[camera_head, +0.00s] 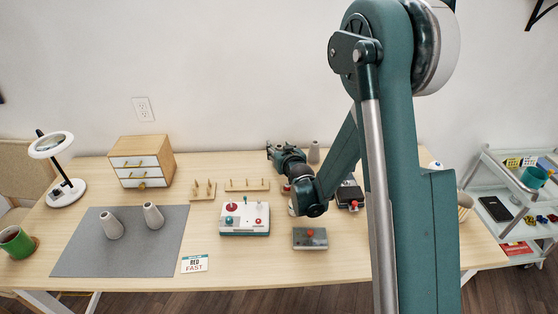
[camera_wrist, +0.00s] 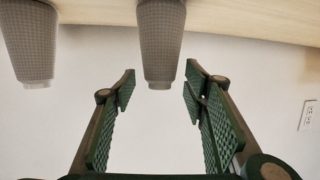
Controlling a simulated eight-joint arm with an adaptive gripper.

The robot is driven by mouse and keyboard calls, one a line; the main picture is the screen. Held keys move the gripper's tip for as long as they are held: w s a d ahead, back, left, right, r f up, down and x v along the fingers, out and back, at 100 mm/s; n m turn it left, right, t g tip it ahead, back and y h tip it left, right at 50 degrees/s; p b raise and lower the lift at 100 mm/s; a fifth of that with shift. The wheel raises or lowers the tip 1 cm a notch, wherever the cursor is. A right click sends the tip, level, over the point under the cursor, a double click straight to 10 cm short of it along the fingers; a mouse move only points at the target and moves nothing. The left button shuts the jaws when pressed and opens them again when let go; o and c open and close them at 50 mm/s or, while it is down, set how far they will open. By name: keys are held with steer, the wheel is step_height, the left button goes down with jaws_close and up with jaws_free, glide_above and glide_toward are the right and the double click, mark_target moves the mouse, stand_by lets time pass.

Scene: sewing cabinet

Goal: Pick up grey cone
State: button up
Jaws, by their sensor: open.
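My gripper (camera_head: 274,152) is open and empty at the back of the table. In the wrist view, which is upside down, its two fingers (camera_wrist: 160,92) are spread apart. A grey cone (camera_wrist: 161,40) stands upright on the table, lined up with the gap between them, its narrow top near the fingertips. A second grey cone (camera_wrist: 29,40) stands to its left in that view. In the head view one grey cone (camera_head: 315,153) shows just right of my gripper; the other is hidden. Two more grey cones (camera_head: 111,225) (camera_head: 153,216) stand on the grey mat (camera_head: 90,258).
A drawer box (camera_head: 142,162) stands at the back left. The wall (camera_head: 220,80) is close behind.

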steer(key=shift+w, duration=0.2)
stand_by(0.4)
steer(key=c, duration=1.2)
